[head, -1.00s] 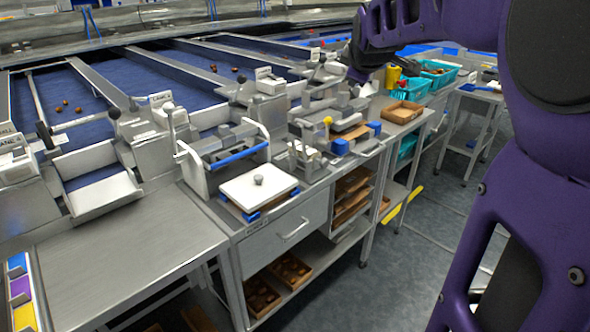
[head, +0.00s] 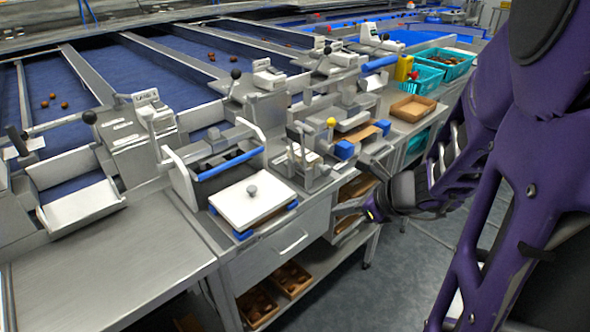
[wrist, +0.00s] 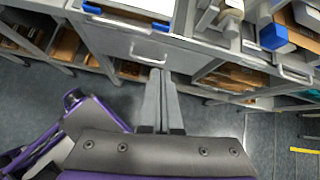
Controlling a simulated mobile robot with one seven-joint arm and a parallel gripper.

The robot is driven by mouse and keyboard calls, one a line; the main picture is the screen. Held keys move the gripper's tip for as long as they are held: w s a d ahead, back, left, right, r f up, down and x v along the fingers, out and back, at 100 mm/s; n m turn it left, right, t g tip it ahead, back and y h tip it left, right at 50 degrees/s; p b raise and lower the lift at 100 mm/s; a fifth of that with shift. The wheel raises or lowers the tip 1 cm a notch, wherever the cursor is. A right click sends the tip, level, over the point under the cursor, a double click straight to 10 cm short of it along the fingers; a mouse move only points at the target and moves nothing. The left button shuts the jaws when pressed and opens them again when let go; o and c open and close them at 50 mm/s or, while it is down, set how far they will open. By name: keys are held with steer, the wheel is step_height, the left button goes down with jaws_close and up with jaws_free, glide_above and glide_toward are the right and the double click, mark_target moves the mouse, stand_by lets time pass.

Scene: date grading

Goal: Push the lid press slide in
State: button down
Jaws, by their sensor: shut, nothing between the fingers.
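The lid press (head: 214,160) stands on the steel bench, with a blue bar across its grey and white frame. Its slide is a white plate with a grey knob (head: 253,199), pulled out in front of the frame on blue supports. The plate's front part and a blue support show at the top edge of the wrist view (wrist: 145,4). My gripper (head: 343,209) is shut and empty, in front of the bench and to the right of the slide, apart from it. In the wrist view its fingers (wrist: 157,73) overlap the drawer front below the bench top.
A drawer (head: 275,252) with a bar handle is under the press. To the right stand a second fixture with a yellow knob (head: 331,122) and blue blocks (head: 344,149), then a cardboard tray (head: 413,108). Shelves below hold brown trays (head: 292,279). Floor in front is clear.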

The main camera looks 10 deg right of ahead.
mark_target(267, 173)
steer(key=shift+m, duration=0.9)
steer(key=shift+w+a+r+b+x, duration=0.15)
steer(key=shift+w+r+b+x, duration=0.3)
steer(key=shift+x, duration=1.75)
steer(key=shift+w+a+r+b+x, duration=0.2)
steer(key=shift+b+x, duration=0.4)
steer(key=shift+x, duration=1.55)
steer(key=shift+w+a+r+b+x, duration=0.15)
steer(key=shift+w+r+b+x, duration=0.3)
steer(key=shift+x, duration=1.75)
steer(key=shift+s, duration=0.1)
steer(key=w+a, duration=0.3)
steer(key=w, duration=0.1)
steer(key=w+a+p, duration=0.1)
steer(key=w+a, duration=0.2)
steer(key=w, duration=0.1)
steer(key=w+a, duration=0.3)
steer(key=w, duration=0.2)
steer(key=shift+w+r, duration=0.1)
steer(key=shift+r, duration=0.05)
steer(key=shift+a+t, duration=0.1)
steer(key=shift+t, duration=0.2)
